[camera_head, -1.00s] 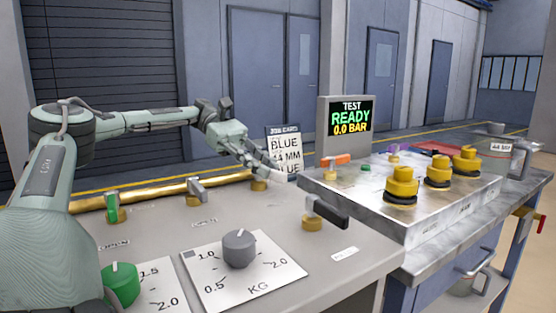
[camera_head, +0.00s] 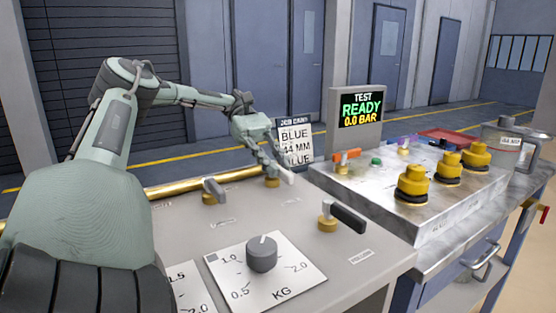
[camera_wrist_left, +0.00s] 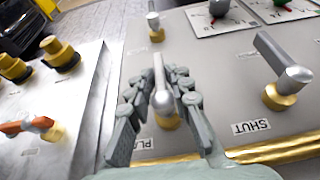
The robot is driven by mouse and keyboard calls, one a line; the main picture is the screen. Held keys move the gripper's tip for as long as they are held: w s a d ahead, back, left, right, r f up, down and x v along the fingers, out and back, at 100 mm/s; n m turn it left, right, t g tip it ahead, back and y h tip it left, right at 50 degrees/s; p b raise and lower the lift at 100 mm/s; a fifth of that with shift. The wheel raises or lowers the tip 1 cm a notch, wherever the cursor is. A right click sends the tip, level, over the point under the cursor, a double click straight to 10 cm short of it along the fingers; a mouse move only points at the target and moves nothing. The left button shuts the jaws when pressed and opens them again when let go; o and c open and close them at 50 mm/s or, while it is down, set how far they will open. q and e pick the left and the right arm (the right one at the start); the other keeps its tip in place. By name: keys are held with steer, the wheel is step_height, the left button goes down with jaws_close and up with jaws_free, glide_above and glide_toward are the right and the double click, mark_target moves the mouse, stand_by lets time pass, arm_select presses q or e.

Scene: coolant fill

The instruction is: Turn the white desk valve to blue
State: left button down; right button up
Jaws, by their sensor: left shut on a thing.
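The white valve (camera_head: 287,176) is at the back of the grey desk, with a pale lever on a brass base (camera_head: 272,183). My left gripper (camera_head: 272,158) is at this lever, reaching in from the left. In the left wrist view the lever (camera_wrist_left: 161,98) stands between the two fingers of the gripper (camera_wrist_left: 160,85), which is shut on it. The lever points away from the wrist there. A label beside its base is partly covered by a finger. I cannot make out a blue mark by the valve. My right gripper is not in view.
A grey-lever valve (camera_head: 214,190) stands to the left and a black-lever valve (camera_head: 346,217) to the front right. A KG dial (camera_head: 262,254) is nearer. A job card (camera_head: 295,143) stands behind. A metal bench with yellow knobs (camera_head: 413,184) is at right.

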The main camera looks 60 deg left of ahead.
arm_select(q)
steer(key=shift+f, duration=0.15)
steer(key=c, duration=1.7)
jaws_free()
steer(key=shift+c, duration=0.2)
steer(key=shift+o, duration=0.8)
